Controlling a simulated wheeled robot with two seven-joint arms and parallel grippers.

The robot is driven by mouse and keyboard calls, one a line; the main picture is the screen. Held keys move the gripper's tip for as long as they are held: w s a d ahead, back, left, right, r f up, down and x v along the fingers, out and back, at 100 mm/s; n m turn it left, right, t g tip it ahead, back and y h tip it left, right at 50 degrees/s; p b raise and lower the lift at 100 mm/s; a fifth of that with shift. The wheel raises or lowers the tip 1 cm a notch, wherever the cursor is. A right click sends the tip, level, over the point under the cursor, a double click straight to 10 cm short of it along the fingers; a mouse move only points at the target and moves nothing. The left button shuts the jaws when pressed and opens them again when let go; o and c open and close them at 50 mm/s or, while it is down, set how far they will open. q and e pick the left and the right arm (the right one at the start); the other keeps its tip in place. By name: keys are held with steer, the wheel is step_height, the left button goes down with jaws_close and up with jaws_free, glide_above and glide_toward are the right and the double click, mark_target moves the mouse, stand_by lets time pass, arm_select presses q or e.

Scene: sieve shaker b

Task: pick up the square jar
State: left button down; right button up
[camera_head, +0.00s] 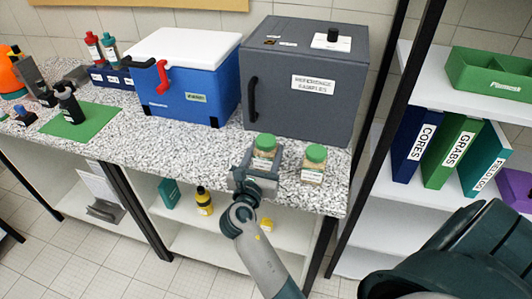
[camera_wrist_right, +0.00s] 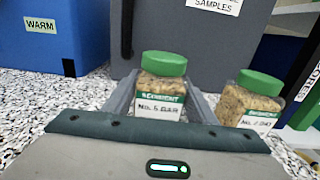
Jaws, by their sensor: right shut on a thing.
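A clear, square-sided jar (camera_head: 264,148) with a green lid and tan grains inside stands near the counter's front edge. It also shows in the right wrist view (camera_wrist_right: 161,88), with a white and green label on its front. My right gripper (camera_head: 259,160) is shut on this jar, with one finger on each side of it. The jar looks upright; whether its base touches the counter is hidden by the gripper. A second similar jar (camera_head: 314,163) with a green lid stands just to the right, apart from the gripper, and also shows in the right wrist view (camera_wrist_right: 249,102). My left gripper is not in view.
A grey box (camera_head: 300,85) labelled as reference samples stands behind the jars. A blue cooler (camera_head: 195,95) with a white lid is left of it. A green mat (camera_head: 95,120) lies farther left. The speckled counter (camera_head: 180,140) is clear in front of the cooler. Shelves with binders stand right.

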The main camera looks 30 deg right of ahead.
step_height(320, 180, up, 10)
steer(key=shift+f, duration=0.2)
steer(key=shift+a+r, duration=0.1)
stand_by(0.7)
steer(key=shift+w+a+r+n+t+y, duration=0.3)
steer(key=shift+a+n+t+y, duration=0.2)
steer(key=shift+n+t+y, duration=0.15)
steer(key=s+a+f+n+t+y, duration=0.1)
steer(key=a+n+t+y, duration=0.1)
steer(key=a+n+y, duration=0.2)
steer(key=s+a+n+t+y, duration=0.2)
steer(key=a+n+t+y, duration=0.1)
steer(key=a+y, duration=0.5)
steer(key=shift+s+a+f+n, duration=0.3)
steer(key=shift+a+f+n, duration=0.1)
steer(key=shift+a+n, duration=0.55)
steer(key=shift+d+y, duration=0.1)
steer(key=shift+y, duration=0.15)
